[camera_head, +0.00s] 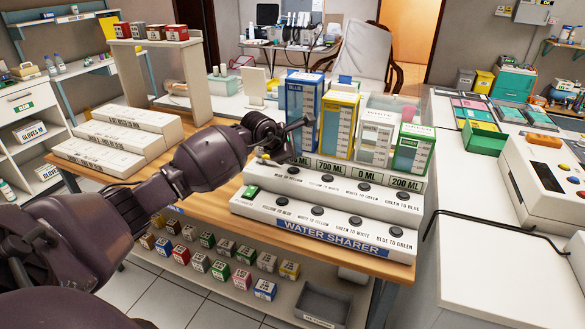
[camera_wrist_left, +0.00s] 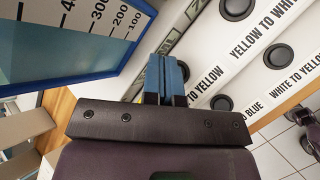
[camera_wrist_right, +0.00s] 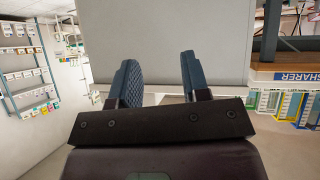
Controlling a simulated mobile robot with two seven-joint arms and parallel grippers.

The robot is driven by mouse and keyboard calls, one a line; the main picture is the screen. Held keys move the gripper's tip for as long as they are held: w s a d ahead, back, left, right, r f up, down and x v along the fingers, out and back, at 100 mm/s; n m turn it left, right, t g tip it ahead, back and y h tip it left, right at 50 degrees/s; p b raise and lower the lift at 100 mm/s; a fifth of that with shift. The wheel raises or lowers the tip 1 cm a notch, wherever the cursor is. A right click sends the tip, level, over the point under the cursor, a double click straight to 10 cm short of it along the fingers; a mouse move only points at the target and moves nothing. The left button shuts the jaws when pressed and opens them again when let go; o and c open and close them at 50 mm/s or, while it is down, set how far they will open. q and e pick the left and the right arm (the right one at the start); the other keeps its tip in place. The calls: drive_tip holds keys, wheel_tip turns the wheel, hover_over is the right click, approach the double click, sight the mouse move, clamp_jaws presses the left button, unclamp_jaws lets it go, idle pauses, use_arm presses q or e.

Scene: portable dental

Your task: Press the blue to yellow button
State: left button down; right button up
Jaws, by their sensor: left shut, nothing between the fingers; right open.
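The white water sharer panel (camera_head: 345,240) stands on the wooden table with two rows of dark round buttons. The "blue to yellow" label (camera_head: 285,173) is at the left end of the upper row; part of it shows in the left wrist view (camera_wrist_left: 206,84). My right gripper (camera_wrist_right: 158,75) is open and empty, away from the panel.
Blue (camera_head: 304,105), yellow (camera_head: 340,125), white (camera_head: 375,140) and green (camera_head: 411,150) containers stand behind the panel, close to my left gripper. Readouts show 700, 0 and 200 ML; the blue one is partly covered. White stepped boxes (camera_head: 125,135) stand at left.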

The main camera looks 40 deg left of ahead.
sight(294, 170)
use_arm(q)
wheel_tip(294, 170, up, 2)
drive_tip(key=shift+r+p, duration=0.25)
drive_tip(key=shift+p, duration=0.1)
drive_tip(key=shift+r, duration=0.25)
drive_tip(key=shift+f, duration=0.1)
use_arm(e)
drive_tip(key=w+r, duration=0.1)
drive_tip(key=r, duration=0.1)
drive_tip(key=shift+w+r+t, duration=0.3)
drive_tip(key=shift+w+r, duration=0.05)
drive_tip(key=shift+s+d+f, duration=0.1)
drive_tip(key=shift+s+f, duration=0.35)
drive_tip(key=shift+s, duration=0.15)
drive_tip(key=shift+w, duration=0.1)
drive_tip(key=shift+w+a+r, duration=0.2)
drive_tip(key=shift+w+r, duration=0.25)
drive_tip(key=shift+w, duration=0.05)
